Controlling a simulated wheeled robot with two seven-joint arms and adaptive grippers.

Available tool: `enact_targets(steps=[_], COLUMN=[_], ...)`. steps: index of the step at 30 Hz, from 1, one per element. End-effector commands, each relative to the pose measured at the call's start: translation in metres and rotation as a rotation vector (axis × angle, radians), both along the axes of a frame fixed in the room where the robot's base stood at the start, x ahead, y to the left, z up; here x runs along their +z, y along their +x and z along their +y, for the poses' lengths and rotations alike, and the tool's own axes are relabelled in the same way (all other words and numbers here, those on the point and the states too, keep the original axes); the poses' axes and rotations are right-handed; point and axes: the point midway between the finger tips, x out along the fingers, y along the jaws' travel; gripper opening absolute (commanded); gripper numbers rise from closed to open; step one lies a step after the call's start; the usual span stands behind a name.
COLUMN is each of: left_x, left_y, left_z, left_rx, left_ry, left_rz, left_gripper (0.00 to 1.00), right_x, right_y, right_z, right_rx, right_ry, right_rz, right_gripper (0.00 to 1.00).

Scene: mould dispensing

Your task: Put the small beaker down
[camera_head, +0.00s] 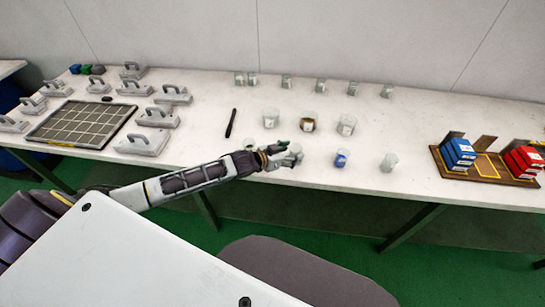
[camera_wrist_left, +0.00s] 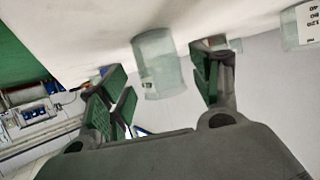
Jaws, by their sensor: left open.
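The small beaker (camera_wrist_left: 158,62) is clear glass with a pale mark on its side. In the left wrist view it stands between the fingers of my left gripper (camera_wrist_left: 162,88), with visible gaps on both sides. Its base meets the white table (camera_wrist_left: 80,30). In the head view my left gripper (camera_head: 280,153) is at the front of the table, its fingers partly covering the beaker (camera_head: 296,149). The gripper is open. My right gripper is not in view.
A beaker with blue contents (camera_head: 341,159) and a clear beaker (camera_head: 389,162) stand to the right. Larger beakers (camera_head: 347,124) stand behind. A black pen-like object (camera_head: 231,123) and a gridded tray (camera_head: 128,117) lie left. A rack with blue and red boxes (camera_head: 488,180) is far right.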

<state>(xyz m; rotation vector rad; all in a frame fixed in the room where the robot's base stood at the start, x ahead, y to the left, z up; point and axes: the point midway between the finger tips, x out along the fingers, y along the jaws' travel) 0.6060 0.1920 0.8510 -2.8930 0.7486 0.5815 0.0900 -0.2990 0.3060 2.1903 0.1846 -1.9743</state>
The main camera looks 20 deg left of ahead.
Motion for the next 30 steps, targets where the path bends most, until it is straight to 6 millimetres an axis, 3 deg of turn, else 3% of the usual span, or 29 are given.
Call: enact_targets(steps=[11,24,30], left_x=[0.011,0.022,0.027], left_y=[-0.024,-0.047,-0.057], left_z=[0.014,0.027,0.032], left_rx=[0.001,0.000,0.000], left_ry=[0.002,0.001,0.001], left_rz=[0.000,0.000,0.000], left_gripper=[0.64,0.64,0.64], right_x=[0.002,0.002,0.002], right_y=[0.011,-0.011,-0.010], right_z=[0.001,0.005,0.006], right_rx=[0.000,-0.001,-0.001], right_ry=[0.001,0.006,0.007], right_rz=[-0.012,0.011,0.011], right_gripper=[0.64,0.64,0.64])
